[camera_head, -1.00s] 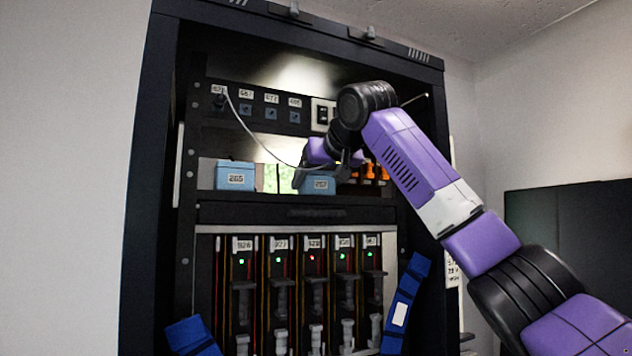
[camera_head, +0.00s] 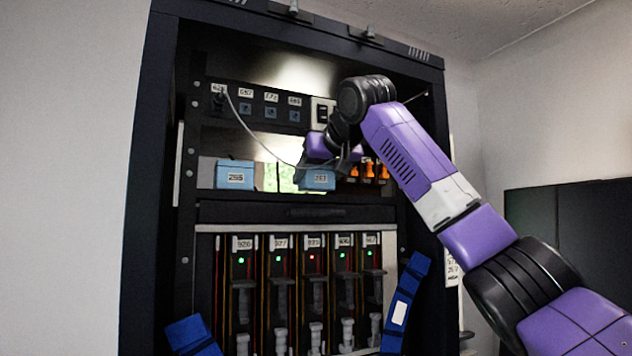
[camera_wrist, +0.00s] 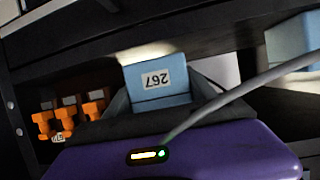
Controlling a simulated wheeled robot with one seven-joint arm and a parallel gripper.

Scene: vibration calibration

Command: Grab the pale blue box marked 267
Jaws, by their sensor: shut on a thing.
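The pale blue box (camera_head: 318,180) is in the right part of the rack's open shelf in the head view. The wrist view shows the same box (camera_wrist: 158,80) with its white label 267 upside down. My gripper (camera_head: 338,164) is at the box, coming from the upper right, and is shut on it. In the wrist view the dark fingers (camera_wrist: 160,103) lie on both sides of the box. The fingertips are partly hidden behind the box and my purple gripper body.
A second pale blue box (camera_head: 235,175) stands at the left of the shelf (camera_head: 212,208). Orange parts (camera_head: 371,169) stand right of my gripper. A grey cable (camera_head: 262,146) hangs from the socket panel (camera_head: 262,108) across to my gripper. Lit modules (camera_head: 310,262) fill the bay below.

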